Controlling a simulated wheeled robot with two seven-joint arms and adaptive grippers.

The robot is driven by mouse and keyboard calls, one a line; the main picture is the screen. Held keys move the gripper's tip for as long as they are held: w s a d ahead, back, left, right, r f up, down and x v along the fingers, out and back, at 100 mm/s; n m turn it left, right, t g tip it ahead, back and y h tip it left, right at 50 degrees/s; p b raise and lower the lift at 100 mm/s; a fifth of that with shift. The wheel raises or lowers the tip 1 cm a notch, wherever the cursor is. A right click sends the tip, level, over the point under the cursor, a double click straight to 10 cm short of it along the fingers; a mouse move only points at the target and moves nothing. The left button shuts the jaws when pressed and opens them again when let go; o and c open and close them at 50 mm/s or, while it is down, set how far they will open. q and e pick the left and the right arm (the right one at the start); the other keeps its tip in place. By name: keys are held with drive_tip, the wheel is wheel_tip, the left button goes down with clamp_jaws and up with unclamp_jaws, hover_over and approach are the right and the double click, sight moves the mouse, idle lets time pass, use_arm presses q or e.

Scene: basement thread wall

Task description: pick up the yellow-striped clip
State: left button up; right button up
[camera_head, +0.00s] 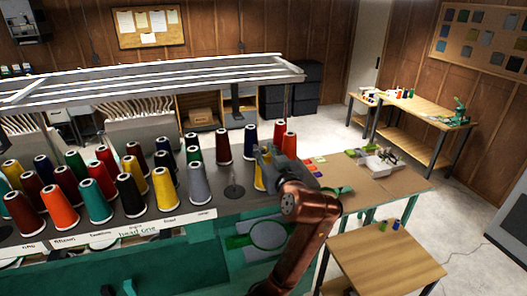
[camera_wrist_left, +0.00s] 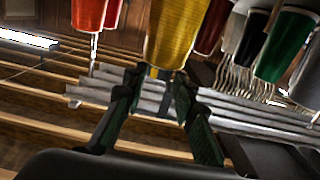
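I cannot make out a yellow-striped clip in either view. My left gripper (camera_head: 264,153), on a copper-red arm, is over the machine table at the top of a yellow thread cone (camera_head: 259,178), hiding part of it. In the left wrist view, which looks tilted over, the dark fingers (camera_wrist_left: 158,80) stand apart. The narrow end of a yellow cone (camera_wrist_left: 178,32) shows at or just beyond the fingertips; I cannot tell whether they touch it. Nothing is clearly held. My right gripper is in neither view.
Rows of coloured cones stand left of the gripper, with a grey cone (camera_head: 198,184) nearby and red cones (camera_head: 289,145) behind. A metal rack (camera_head: 150,84) spans above. Right of the gripper lie small coloured pieces and a grey tray (camera_head: 382,161). A low wooden table (camera_head: 375,262) stands in front.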

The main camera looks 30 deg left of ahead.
use_arm(q)
drive_tip(key=shift+w+f, duration=0.25)
drive_tip(key=shift+w, duration=0.25)
drive_tip(key=shift+c, duration=1.2)
drive_tip(key=shift+s+r, duration=0.1)
drive_tip(key=shift+s, duration=0.3)
drive_tip(key=shift+w, duration=0.25)
drive_tip(key=shift+r, duration=0.2)
drive_tip(key=shift+s+r, duration=0.1)
drive_tip(key=shift+r, duration=0.25)
wheel_tip(320, 180, up, 2)
drive_tip(key=shift+r+b, duration=0.15)
drive_tip(key=shift+b, duration=0.4)
drive_tip(key=s+d+r+b, duration=0.2)
drive_tip(key=s+d+r, duration=0.6)
drive_tip(key=d, duration=0.3)
drive_tip(key=shift+s+r, duration=0.3)
drive_tip(key=shift+r, duration=0.55)
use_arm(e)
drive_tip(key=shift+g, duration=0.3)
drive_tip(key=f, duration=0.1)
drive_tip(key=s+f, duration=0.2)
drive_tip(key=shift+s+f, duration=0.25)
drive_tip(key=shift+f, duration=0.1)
